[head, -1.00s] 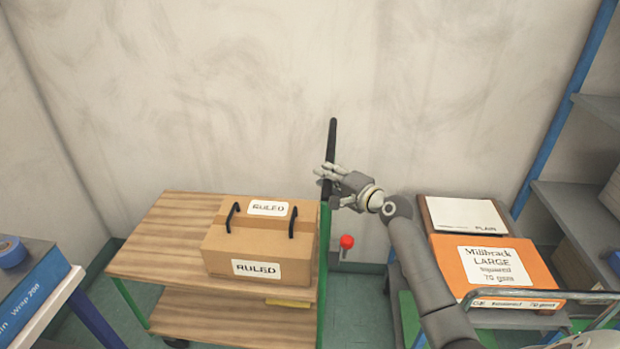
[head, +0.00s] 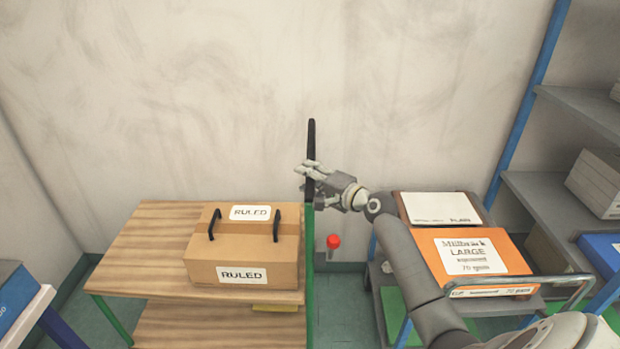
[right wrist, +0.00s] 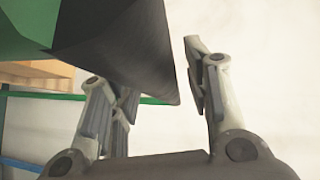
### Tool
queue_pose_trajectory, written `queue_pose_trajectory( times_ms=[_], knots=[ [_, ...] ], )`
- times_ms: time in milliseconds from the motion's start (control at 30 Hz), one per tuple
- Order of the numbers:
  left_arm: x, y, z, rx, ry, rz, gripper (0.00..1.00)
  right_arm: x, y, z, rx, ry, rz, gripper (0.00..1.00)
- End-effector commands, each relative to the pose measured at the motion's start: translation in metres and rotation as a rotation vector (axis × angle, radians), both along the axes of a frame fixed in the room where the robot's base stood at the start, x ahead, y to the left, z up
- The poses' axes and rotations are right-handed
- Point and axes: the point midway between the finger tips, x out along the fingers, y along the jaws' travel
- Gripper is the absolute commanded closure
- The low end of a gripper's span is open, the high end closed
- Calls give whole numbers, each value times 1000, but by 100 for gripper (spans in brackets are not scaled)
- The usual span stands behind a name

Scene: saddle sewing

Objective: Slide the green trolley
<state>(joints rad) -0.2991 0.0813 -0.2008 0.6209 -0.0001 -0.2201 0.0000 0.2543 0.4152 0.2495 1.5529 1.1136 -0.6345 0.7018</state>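The green trolley stands left of centre in the head view, with a wooden top shelf (head: 150,235), a lower wooden shelf (head: 190,325) and green posts. Its black upright handle (head: 311,140) rises at its right end. My right gripper (head: 308,175) is at the handle, its fingers reaching across it. In the right wrist view the dark handle (right wrist: 125,45) lies between the spread fingers of the right gripper (right wrist: 160,95), with a narrow gap beside the right-hand finger. The fingers look open; contact is unclear. My left gripper is not in view.
A cardboard box marked RULED (head: 243,250) sits on the trolley top. A cart with an orange box (head: 470,262) and a PLAIN box (head: 440,208) stands at right, beside a blue-framed shelf (head: 570,190). A red knob (head: 333,241) shows behind. A wall closes the back.

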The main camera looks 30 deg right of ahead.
Motion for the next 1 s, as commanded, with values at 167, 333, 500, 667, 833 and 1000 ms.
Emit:
queue_pose_trajectory(
  times_ms=[167, 333, 500, 667, 833, 1000],
  knots=[
    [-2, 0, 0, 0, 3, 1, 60, -1, 0, 1, -1, -2, -1, 56],
    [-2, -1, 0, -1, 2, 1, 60, -16, -3, 2, -2, -1, -1, 56],
    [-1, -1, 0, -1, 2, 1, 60, -48, -9, 6, -4, 1, -1, 56],
    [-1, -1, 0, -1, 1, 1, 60, -79, -15, 10, -3, 2, -1, 56],
    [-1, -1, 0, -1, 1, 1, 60, -103, -19, 14, -2, 0, -1, 56],
    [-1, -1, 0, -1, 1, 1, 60, -115, -21, 16, -1, 1, 0, 56]
  ],
)
